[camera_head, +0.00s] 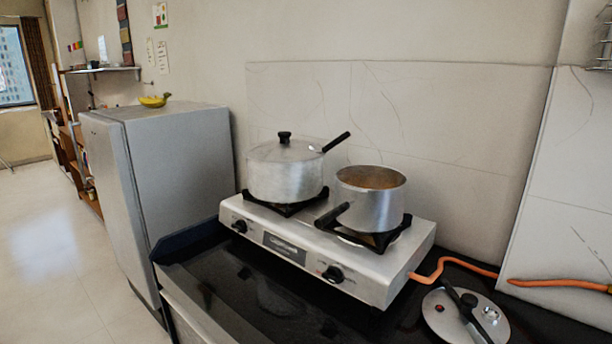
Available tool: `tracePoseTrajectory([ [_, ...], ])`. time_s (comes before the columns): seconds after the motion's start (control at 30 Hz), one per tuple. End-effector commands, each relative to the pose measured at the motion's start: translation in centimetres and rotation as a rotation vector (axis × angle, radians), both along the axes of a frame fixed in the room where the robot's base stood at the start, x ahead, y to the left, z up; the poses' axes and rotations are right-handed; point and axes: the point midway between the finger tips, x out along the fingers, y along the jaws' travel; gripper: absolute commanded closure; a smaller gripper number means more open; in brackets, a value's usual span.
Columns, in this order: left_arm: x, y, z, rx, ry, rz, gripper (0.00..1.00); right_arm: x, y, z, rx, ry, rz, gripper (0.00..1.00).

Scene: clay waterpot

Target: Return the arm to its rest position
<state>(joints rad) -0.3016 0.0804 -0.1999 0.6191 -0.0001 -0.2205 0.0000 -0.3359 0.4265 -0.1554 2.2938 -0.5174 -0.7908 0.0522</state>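Neither of my grippers nor my arms shows in the head view. A two-burner silver gas stove (352,274) stands on the dark counter (238,296). A lidded aluminium pot (283,178) sits on its left burner, with a black knob on the lid and a black handle pointing up to the right. An open pot (374,207) sits on the right burner, with brownish contents and its black handle pointing to the front left. No clay waterpot can be made out.
A round metal lid (466,316) with a black handle lies on the counter at the front right. An orange gas hose (456,263) runs from the stove to the right. A grey fridge (178,181) stands left of the counter, with a yellow item (154,101) on top. Open floor lies farther left.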

Motion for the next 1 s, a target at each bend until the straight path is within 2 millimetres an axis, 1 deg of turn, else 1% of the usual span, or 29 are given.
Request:
tracePoseTrajectory([
  [0.03, 0.1, 0.0, 0.0, 0.0, -0.001, 0.0, 1.0, -1.3, 0.1, -1.8, 0.067, 0.075, -0.044, 0.22],
  [0.1, 0.1, 0.0, 0.0, 0.0, -0.001, 0.0, 1.0, -3.3, 0.3, -4.2, 0.152, 0.182, -0.098, 0.22],
  [0.17, 0.1, 0.0, 0.0, 0.0, -0.002, 0.0, 1.0, -5.1, 0.7, -6.1, 0.221, 0.278, -0.139, 0.22],
  [0.2, 0.1, 0.0, 0.0, 0.0, -0.002, 0.0, 1.0, -6.5, 1.1, -7.3, 0.265, 0.345, -0.164, 0.22],
  [0.27, 0.2, 0.0, 0.0, 0.0, -0.002, 0.0, 1.0, -8.5, 1.9, -9.0, 0.328, 0.441, -0.196, 0.22],
  [0.3, 0.2, 0.0, 0.0, -0.001, -0.003, 0.0, 1.0, -9.9, 2.5, -9.9, 0.367, 0.504, -0.213, 0.22],
  [0.43, 0.2, 0.0, 0.0, -0.001, -0.003, 0.001, 1.0, -14.4, 4.7, -12.3, 0.479, 0.699, -0.253, 0.22],
  [0.47, 0.2, 0.0, 0.0, -0.001, -0.003, 0.001, 1.0, -15.3, 5.3, -12.6, 0.501, 0.741, -0.258, 0.22],
  [0.5, 0.2, 0.0, 0.0, -0.001, -0.003, 0.001, 1.0, -16.7, 6.0, -13.1, 0.53, 0.797, -0.265, 0.22],
  [0.57, 0.2, 0.0, 0.0, -0.001, -0.003, 0.0, 1.0, -18.6, 7.1, -13.5, 0.572, 0.878, -0.27, 0.22],
  [0.6, 0.2, 0.0, 0.0, -0.001, -0.004, 0.001, 1.0, -19.9, 7.9, -13.7, 0.597, 0.931, -0.272, 0.22],
  [0.63, 0.2, 0.0, 0.0, -0.001, -0.004, 0.0, 1.0, -20.0, 8.0, -14.3, 0.599, 0.947, -0.274, 0.22],
  [0.7, 0.3, 0.0, 0.0, -0.001, -0.005, 0.001, 1.0, -19.4, 7.9, -16.1, 0.59, 0.948, -0.276, 0.22],
  [0.87, 0.3, 0.0, 0.0, -0.001, -0.005, 0.0, 1.0, -18.9, 8.0, -19.9, 0.584, 0.964, -0.281, 0.22],
  [1.0, 0.3, 0.0, 0.0, -0.001, -0.005, 0.0, 1.0, -18.8, 8.0, -23.7, 0.58, 0.979, -0.285, 0.22],
])
